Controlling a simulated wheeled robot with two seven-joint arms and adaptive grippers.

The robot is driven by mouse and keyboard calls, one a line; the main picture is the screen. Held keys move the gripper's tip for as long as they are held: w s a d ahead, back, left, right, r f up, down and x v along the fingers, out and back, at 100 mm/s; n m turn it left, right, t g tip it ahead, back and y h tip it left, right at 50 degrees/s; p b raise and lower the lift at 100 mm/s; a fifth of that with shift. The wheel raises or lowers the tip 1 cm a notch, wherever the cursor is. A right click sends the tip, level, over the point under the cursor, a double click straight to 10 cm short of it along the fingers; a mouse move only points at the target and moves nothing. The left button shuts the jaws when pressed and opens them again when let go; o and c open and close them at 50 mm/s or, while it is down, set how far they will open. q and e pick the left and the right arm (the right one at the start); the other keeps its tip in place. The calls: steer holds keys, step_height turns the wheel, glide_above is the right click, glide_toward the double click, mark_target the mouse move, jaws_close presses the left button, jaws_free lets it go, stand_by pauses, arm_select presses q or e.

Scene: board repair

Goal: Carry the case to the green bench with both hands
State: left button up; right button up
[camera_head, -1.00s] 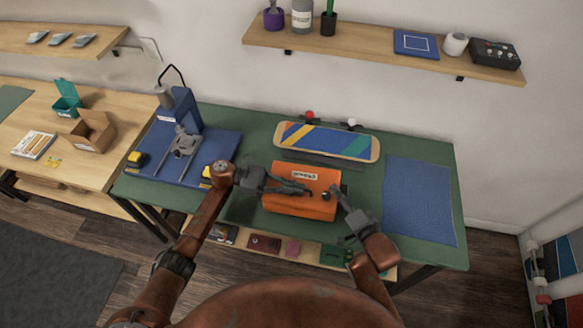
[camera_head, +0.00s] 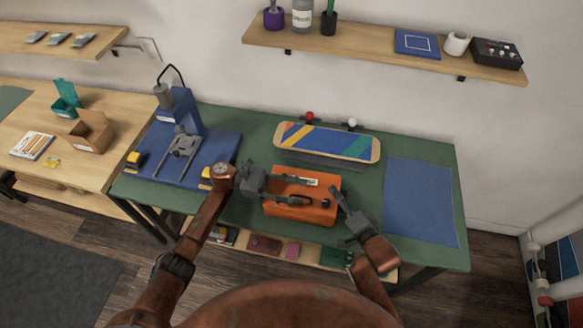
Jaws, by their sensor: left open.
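The orange case (camera_head: 304,209) sits on the green bench (camera_head: 370,243), near its front edge and below the striped skateboard deck. A white label shows on its top. My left gripper (camera_head: 290,199) is open at the case's left side, its fingers reaching over the case. My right gripper (camera_head: 342,200) is at the case's right side, its fingers close to the right end. Whether the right fingers touch the case or are parted is hard to tell.
The striped deck (camera_head: 327,142) rests behind the case. A blue press (camera_head: 182,116) stands on a blue mat at left, and another blue mat (camera_head: 420,202) lies at right. A wall shelf (camera_head: 380,48) hangs above. A wooden table (camera_head: 62,155) is at far left.

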arm_select(q)
steer(key=shift+o, duration=1)
arm_select(e)
steer(key=shift+r, duration=0.2)
arm_select(q)
steer(key=s+a, duration=0.4)
steer(key=s, duration=0.1)
steer(key=shift+s, duration=0.4)
arm_select(e)
steer(key=shift+o, duration=0.4)
steer(key=o, duration=0.8)
steer(key=shift+f, duration=0.1)
steer(key=shift+c, duration=0.2)
steer(key=v, duration=1.2)
